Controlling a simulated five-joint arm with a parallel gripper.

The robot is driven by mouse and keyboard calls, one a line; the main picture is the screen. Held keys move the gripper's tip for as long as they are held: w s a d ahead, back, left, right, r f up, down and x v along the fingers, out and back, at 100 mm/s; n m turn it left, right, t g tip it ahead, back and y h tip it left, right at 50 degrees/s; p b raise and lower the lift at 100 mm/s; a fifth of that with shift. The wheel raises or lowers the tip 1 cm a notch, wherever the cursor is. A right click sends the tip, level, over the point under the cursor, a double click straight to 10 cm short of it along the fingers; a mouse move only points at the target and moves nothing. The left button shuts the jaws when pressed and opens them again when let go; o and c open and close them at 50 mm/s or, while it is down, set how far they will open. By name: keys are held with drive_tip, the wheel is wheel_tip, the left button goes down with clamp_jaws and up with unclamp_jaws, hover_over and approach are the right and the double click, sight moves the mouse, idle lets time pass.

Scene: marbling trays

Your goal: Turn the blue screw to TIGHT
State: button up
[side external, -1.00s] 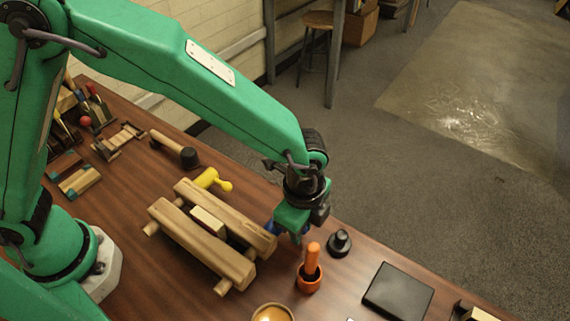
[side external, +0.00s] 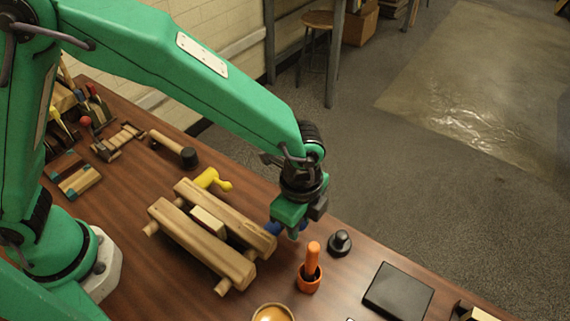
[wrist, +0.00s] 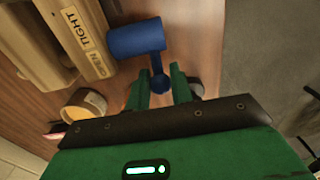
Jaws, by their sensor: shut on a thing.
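The wooden press (side external: 205,255) has two thick beams and lies on the table at the middle. The blue screw (side external: 274,228) sticks out of its right end, partly hidden by my gripper (side external: 293,232). In the wrist view the blue screw (wrist: 136,40) has a fat barrel and a thin handle ending in a round knob. My gripper (wrist: 159,84) is shut on that knob, one green finger on each side. The label TIGHT (wrist: 77,26) is on the beam beside the screw, and a second label (wrist: 97,66), seemingly OPEN, is nearer my gripper.
A yellow screw (side external: 212,179) is at the press's far side. Close to my gripper stand an orange cup with an orange handle (side external: 313,262) and a black knobbed piece (side external: 340,243). A dark slab (side external: 398,292) lies at right; a bowl (side external: 272,313) is at the front.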

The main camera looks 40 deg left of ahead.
drive_tip(key=o, duration=0.6)
drive_tip(key=shift+o, duration=0.2)
drive_tip(key=shift+d+f, duration=0.2)
drive_tip(key=shift+f, duration=0.05)
drive_tip(key=c, duration=0.6)
drive_tip(key=shift+c, duration=0.2)
drive_tip(key=shift+a+r, duration=0.1)
drive_tip(key=shift+r, duration=0.05)
